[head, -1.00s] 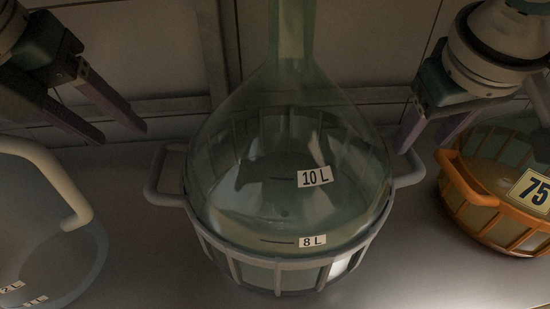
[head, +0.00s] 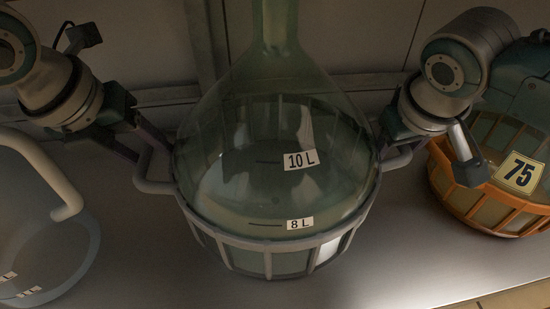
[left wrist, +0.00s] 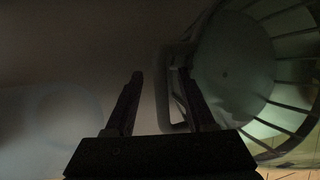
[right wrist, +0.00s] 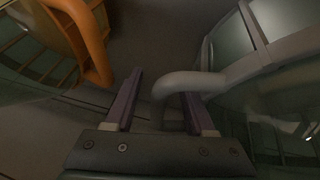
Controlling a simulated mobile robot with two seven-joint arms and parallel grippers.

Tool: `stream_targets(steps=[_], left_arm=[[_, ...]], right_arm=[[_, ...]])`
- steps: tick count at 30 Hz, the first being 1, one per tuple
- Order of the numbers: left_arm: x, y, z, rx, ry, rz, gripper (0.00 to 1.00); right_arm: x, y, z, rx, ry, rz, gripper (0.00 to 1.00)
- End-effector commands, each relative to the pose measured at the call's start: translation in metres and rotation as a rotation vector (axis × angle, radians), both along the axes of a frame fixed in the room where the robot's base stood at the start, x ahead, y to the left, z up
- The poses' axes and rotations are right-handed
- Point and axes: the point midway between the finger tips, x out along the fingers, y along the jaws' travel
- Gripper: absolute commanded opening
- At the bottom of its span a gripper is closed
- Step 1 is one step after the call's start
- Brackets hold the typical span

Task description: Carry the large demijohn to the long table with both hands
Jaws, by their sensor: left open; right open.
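The large demijohn (head: 275,170) is green glass with a long neck and labels 10 L and 8 L. It stands upright in a grey ribbed basket with a loop handle on each side. My left gripper (head: 151,148) is open at the left handle (head: 150,186); in the left wrist view the handle's outer bar (left wrist: 162,95) lies between the fingers. My right gripper (head: 396,143) is open at the right handle (head: 397,163); its fingers are mostly hidden in the head view. In the right wrist view that handle's bar (right wrist: 160,100) lies between the fingers. The long table cannot be identified.
A clear jug (head: 40,215) with a pale handle stands close on the left. An orange-basketed vessel (head: 490,205) marked 75 stands close on the right, near my right arm. The grey surface (head: 130,275) is bare in front, and a panelled wall (head: 160,40) is behind.

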Motion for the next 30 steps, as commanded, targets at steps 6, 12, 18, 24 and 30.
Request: stream_targets(steps=[6,12,18,24,30], left_arm=[[0.001,-0.0009,-0.0032,0.0,0.001,-0.001,0.55],[0.0009,-0.0006,-0.0029,0.0,0.0,-0.001,0.49],[0.001,-0.0005,-0.0028,0.0,0.0,0.0,0.27],[0.001,-0.0005,-0.0027,0.0,0.0,0.0,0.04],[0.001,-0.0004,-0.0027,0.001,0.0,0.0,0.0]], right_arm=[[0.0012,-0.0003,-0.0029,0.0,-0.001,0.001,0.55],[0.001,-0.0004,-0.0029,0.0,0.0,0.0,0.49],[0.0009,-0.0005,-0.0028,0.0,0.0,0.0,0.27],[0.0008,-0.0006,-0.0028,0.0,0.001,0.0,0.04],[0.0008,-0.0005,-0.0029,0.0,0.001,0.0,0.0]])
